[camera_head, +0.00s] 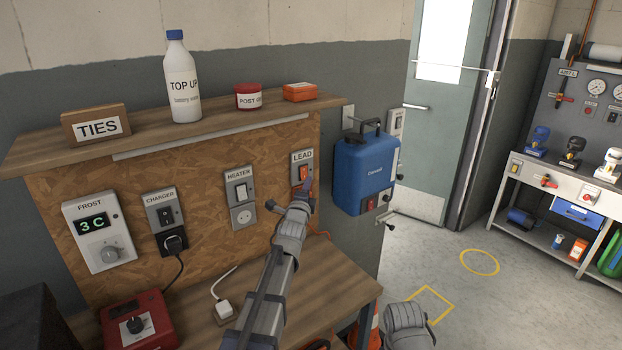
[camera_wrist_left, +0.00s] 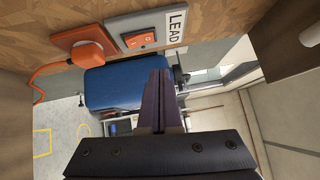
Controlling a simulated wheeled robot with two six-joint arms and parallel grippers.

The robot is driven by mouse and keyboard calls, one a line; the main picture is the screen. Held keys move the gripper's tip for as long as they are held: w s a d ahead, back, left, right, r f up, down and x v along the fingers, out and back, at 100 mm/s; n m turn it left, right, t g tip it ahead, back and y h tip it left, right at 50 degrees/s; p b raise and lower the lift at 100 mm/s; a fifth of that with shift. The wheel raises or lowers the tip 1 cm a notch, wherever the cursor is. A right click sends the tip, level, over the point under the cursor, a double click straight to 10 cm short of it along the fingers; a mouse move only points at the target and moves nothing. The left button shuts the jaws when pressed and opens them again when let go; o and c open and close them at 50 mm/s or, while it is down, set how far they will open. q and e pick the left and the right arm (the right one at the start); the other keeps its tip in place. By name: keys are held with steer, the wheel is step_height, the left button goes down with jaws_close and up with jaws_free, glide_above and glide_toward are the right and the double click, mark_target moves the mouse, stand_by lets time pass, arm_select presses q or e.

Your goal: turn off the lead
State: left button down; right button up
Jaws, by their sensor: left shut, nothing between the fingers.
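The LEAD switch plate is grey with a white label and a red-orange rocker (camera_head: 303,172), at the right end of the chipboard panel (camera_head: 200,170). In the left wrist view the rocker (camera_wrist_left: 140,40) appears above and slightly left of my fingertips, beside an orange plug (camera_wrist_left: 90,52) in its socket with an orange cable. My left gripper (camera_head: 309,187) is shut and empty, just below the rocker in the head view. It also shows in the left wrist view (camera_wrist_left: 158,85). I cannot tell whether it touches the plate. In the head view my arm hides the plug.
HEATER (camera_head: 240,187), CHARGER (camera_head: 166,212) and FROST (camera_head: 97,230) units sit left on the panel. A shelf (camera_head: 215,118) overhangs with a bottle (camera_head: 183,85) and boxes. A blue case (camera_head: 363,172) hangs right of the panel. Open floor lies to the right.

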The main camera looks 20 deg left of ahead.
arm_select(q)
steer(key=s, duration=0.3)
steer(key=s+d, duration=0.1)
steer(key=s, duration=0.1)
steer(key=shift+r, duration=0.25)
